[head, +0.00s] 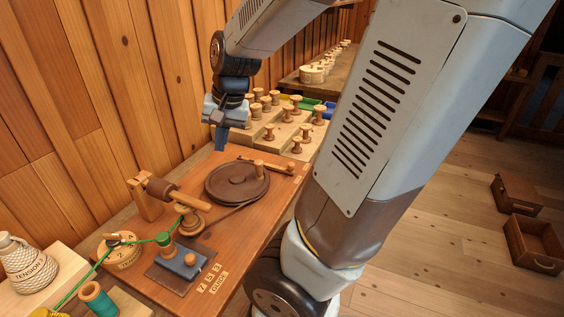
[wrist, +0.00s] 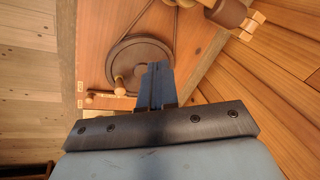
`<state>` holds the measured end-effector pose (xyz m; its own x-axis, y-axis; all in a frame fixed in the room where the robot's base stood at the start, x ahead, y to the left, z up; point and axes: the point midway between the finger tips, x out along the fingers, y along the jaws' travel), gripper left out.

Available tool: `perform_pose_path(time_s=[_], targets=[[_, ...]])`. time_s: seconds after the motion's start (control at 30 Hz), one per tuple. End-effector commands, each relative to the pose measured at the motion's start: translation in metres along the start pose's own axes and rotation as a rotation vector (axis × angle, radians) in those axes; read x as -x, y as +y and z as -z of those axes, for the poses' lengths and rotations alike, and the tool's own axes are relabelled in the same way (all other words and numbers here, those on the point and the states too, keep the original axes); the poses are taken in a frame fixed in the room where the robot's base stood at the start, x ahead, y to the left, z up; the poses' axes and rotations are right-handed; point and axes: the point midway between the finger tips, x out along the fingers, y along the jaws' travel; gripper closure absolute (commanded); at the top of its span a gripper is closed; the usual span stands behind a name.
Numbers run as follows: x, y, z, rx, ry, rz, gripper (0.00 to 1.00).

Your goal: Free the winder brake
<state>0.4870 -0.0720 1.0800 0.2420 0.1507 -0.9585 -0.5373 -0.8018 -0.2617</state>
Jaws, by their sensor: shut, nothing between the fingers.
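The winder stands on a reddish wooden board (head: 245,245). Its dark brown wheel (head: 237,182) also shows in the wrist view (wrist: 125,55), with a belt running from it. A light wooden bar with an upright peg (head: 266,166) lies at the wheel's far edge, and I cannot tell for certain that it is the brake. The bar also shows in the wrist view (wrist: 103,96), left of my fingers. My gripper (head: 220,141) is shut and empty, its blue fingers pointing down above the board's far left side. In the wrist view the fingertips (wrist: 156,70) overlap the wheel's edge.
Green thread runs to a round wooden dial (head: 122,252). Several spools (head: 270,115) stand behind the board. A plank wall (head: 90,90) closes the left side.

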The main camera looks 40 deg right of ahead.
Motion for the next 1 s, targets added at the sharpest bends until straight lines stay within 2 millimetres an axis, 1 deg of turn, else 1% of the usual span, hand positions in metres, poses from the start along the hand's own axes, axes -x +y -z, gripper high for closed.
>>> perform_pose_path(time_s=[0.03,0.2,0.4,0.5,0.6,0.7,0.87,1.0], targets=[[-0.013,0.005,0.007,-0.056,-0.021,-0.021,1.0],[-0.048,0.025,0.031,-0.257,-0.046,-0.093,1.0],[-0.08,0.054,0.055,-0.48,-0.022,-0.206,1.0],[-0.091,0.07,0.066,-0.586,0.014,-0.267,1.0],[-0.097,0.086,0.077,-0.687,0.067,-0.328,1.0],[-0.097,0.102,0.089,-0.778,0.135,-0.383,1.0],[-0.09,0.119,0.104,-0.891,0.247,-0.444,1.0],[-0.082,0.127,0.113,-0.948,0.317,-0.471,1.0]])
